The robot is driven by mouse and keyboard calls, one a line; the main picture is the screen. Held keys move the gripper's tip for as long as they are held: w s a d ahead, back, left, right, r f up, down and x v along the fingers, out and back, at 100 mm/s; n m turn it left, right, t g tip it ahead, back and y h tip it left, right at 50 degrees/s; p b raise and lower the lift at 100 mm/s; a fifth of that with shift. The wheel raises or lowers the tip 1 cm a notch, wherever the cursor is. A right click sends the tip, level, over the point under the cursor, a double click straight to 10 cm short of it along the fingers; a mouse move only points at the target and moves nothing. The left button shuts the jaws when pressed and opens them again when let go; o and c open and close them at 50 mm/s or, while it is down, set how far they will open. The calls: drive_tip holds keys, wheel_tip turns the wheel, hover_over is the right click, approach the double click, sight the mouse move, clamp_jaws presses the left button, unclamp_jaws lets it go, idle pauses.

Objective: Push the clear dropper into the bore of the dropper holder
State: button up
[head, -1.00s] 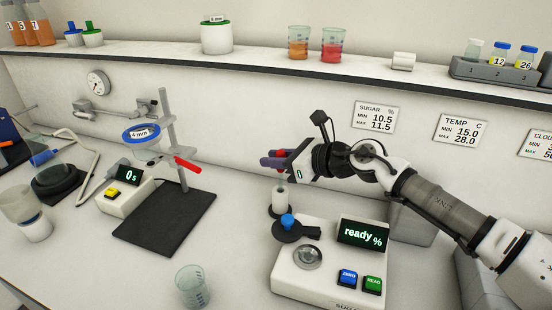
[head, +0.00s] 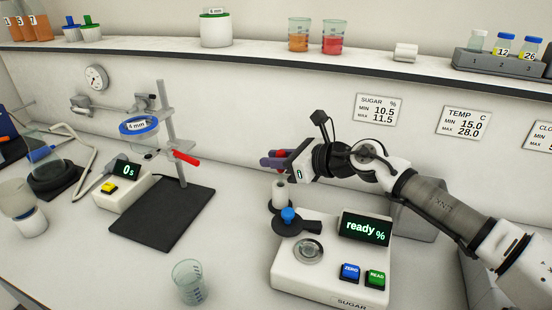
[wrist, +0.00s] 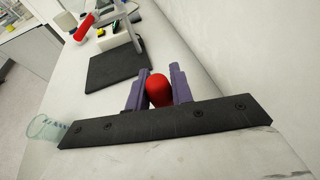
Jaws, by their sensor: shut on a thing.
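My gripper (head: 268,161) has purple fingers, shut on the red bulb of the dropper (wrist: 159,90), which shows between the fingertips in the wrist view. The clear tube of the dropper is hidden in the wrist view and cannot be made out clearly in the head view. The dropper holder (head: 279,197), a pale upright cylinder on a round dark base, stands just below my fingers in the head view. I cannot tell whether the dropper's tip is inside its bore.
The white meter (head: 292,269) with the "ready %" display and a dark, blue-knobbed lid (head: 288,216) stands in front of the holder. A glass beaker (head: 190,282) is at the front. A ring stand (head: 168,130) over a black mat (head: 162,215) is at left.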

drive_tip(key=shift+f+b, duration=0.55)
drive_tip(key=shift+r, duration=0.1)
drive_tip(key=o, duration=0.8)
drive_tip(key=shift+d, duration=0.1)
